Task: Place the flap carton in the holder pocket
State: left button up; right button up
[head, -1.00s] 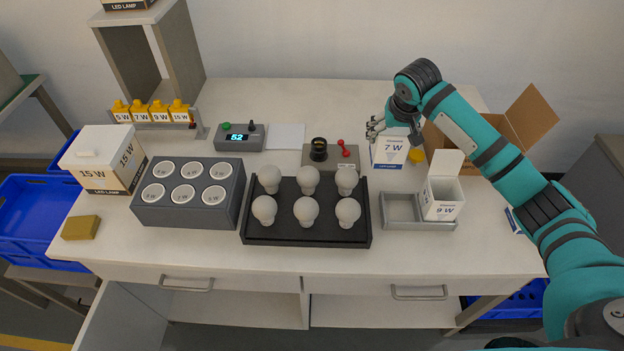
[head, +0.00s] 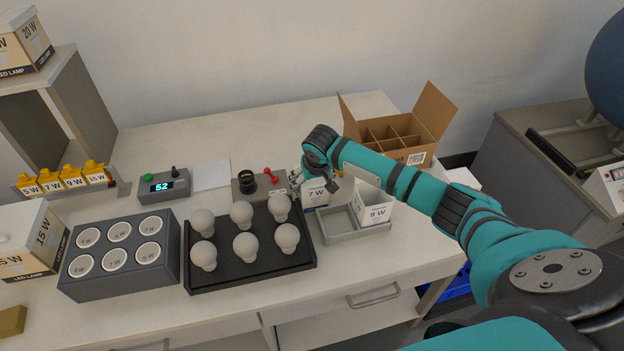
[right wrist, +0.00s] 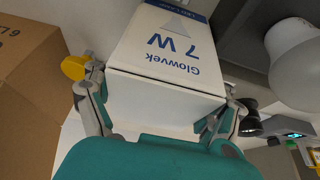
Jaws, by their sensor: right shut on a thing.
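The white carton marked 7 W (head: 314,194) is just behind the grey two-pocket holder (head: 352,237), partly hidden by my right arm. My right gripper (head: 298,181) is shut on this carton. In the right wrist view the carton (right wrist: 165,60) sits between the two fingers of the gripper (right wrist: 160,112), its 7 W label upside down. A white carton marked 9 W (head: 375,211) stands in the holder's right pocket; my arm covers its top. The left pocket is empty. I cannot tell whether the 7 W carton is lifted. My left gripper is not in view.
A black tray of several bulbs (head: 250,278) lies left of the holder. A tester with a red lever (head: 268,175) stands behind it. An open divided cardboard box (head: 425,128) is at the back right. A grey block with round sockets (head: 72,282) is further left.

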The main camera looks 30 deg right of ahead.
jog(key=o, duration=0.9)
jog(key=shift+f, duration=0.1)
